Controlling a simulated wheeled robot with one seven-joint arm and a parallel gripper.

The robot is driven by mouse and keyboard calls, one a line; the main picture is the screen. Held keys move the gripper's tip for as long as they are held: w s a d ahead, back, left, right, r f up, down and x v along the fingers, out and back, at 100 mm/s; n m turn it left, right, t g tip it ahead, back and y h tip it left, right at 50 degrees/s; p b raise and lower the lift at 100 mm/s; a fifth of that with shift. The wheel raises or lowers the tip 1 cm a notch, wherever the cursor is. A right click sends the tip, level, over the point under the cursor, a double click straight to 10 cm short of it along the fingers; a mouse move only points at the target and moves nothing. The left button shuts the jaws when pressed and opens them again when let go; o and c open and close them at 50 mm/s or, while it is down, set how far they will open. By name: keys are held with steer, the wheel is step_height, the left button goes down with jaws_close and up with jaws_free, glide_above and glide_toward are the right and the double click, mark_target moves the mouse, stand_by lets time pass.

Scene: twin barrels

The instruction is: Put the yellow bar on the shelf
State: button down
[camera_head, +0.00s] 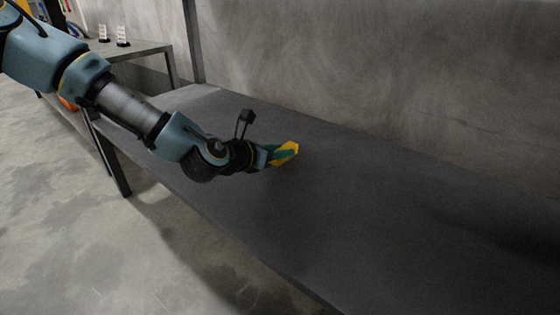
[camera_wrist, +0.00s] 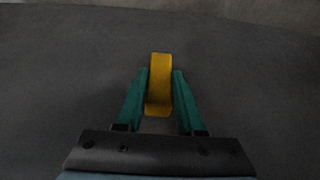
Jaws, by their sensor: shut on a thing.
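The yellow bar (camera_head: 287,152) is between the fingers of my gripper (camera_head: 283,156) in the head view, over the long dark grey surface (camera_head: 400,210). In the wrist view the yellow bar (camera_wrist: 160,82) stands out past the green fingertips of my gripper (camera_wrist: 162,88), which are shut on its sides. I cannot tell whether the bar touches the surface under it or is held just above it. Which surface counts as the shelf is not clear from these views.
A grey wall (camera_head: 390,70) runs behind the dark surface. A second table (camera_head: 135,48) with two small white items stands at the back left. An upright post (camera_head: 194,40) rises near the far end. The dark surface is otherwise clear.

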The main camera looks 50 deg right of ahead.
steer(key=shift+f, duration=0.8)
steer(key=c, duration=0.5)
jaws_free()
steer(key=shift+f, duration=0.1)
